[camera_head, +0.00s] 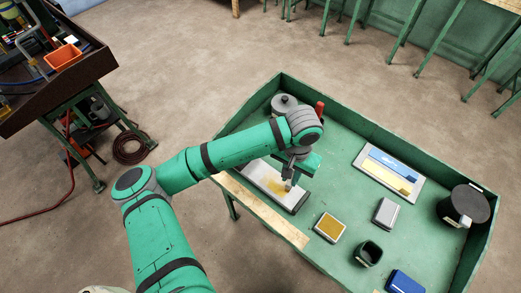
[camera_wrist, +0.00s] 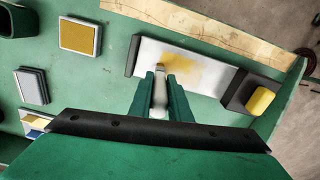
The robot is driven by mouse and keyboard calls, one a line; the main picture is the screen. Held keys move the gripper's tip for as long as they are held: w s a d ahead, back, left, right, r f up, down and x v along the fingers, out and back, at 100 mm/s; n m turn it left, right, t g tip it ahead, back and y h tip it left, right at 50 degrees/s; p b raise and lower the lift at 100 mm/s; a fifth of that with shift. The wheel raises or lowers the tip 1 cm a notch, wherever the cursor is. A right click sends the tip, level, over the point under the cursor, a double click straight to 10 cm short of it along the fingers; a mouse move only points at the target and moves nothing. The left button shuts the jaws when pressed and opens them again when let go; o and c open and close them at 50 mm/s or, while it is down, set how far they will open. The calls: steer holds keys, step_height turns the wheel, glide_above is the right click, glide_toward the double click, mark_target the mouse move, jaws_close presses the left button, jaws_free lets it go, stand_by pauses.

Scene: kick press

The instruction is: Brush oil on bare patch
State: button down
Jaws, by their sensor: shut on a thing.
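My gripper (camera_wrist: 160,95) is shut on a pale-handled brush (camera_wrist: 160,80). In the head view my gripper (camera_head: 290,178) is over the light plate (camera_head: 255,173), with the brush pointing down to it. The plate, also in the wrist view (camera_wrist: 150,52), lies in a dark holder and bears a yellow oil smear (camera_wrist: 195,72). The brush tip is at the smear's left end in the wrist view; I cannot tell whether it touches. Bare plate shows to either side of the smear. A square yellow pad (camera_head: 329,227) lies nearby, also in the wrist view (camera_wrist: 80,37).
The green tray-table (camera_head: 340,130) has raised walls. On it are a grey box (camera_head: 385,212), a dark cup (camera_head: 369,254), a blue box (camera_head: 405,282), a sample board (camera_head: 390,173) and a black round-topped container (camera_head: 468,204). A yellow block (camera_wrist: 261,101) sits beside the plate.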

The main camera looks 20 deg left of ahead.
steer(key=shift+s+d, duration=0.15)
steer(key=shift+d, duration=0.35)
step_height(320, 180, up, 3)
steer(key=shift+a, duration=0.15)
steer(key=shift+r, duration=2.55)
